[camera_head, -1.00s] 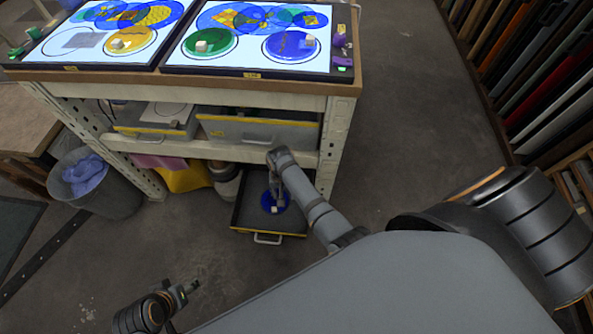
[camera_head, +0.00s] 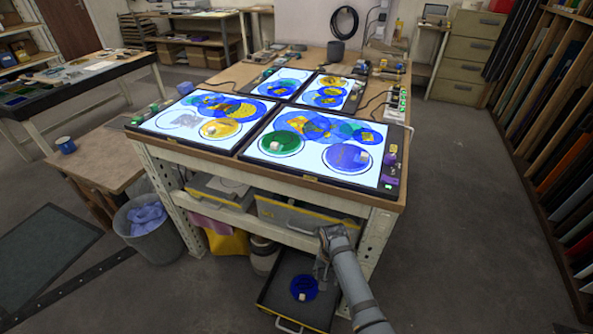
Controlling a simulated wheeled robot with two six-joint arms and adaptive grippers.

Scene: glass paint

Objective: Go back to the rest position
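My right arm comes in from the bottom right, and its gripper (camera_head: 320,274) points down at the right side of an open lower drawer (camera_head: 268,292). The drawer holds a round blue glass piece (camera_head: 296,284) with a small pale block (camera_head: 302,297) on it. The gripper appears apart from both, at the glass's upper right. Its fingers are small and partly hidden by the arm, so I cannot tell whether they are open. My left gripper is out of view.
A workbench (camera_head: 190,150) with several lit panels of coloured glass circles stands above the drawer. A bin (camera_head: 160,243) is at left and a sheet rack (camera_head: 560,120) at right. The floor (camera_head: 470,240) between bench and rack is clear.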

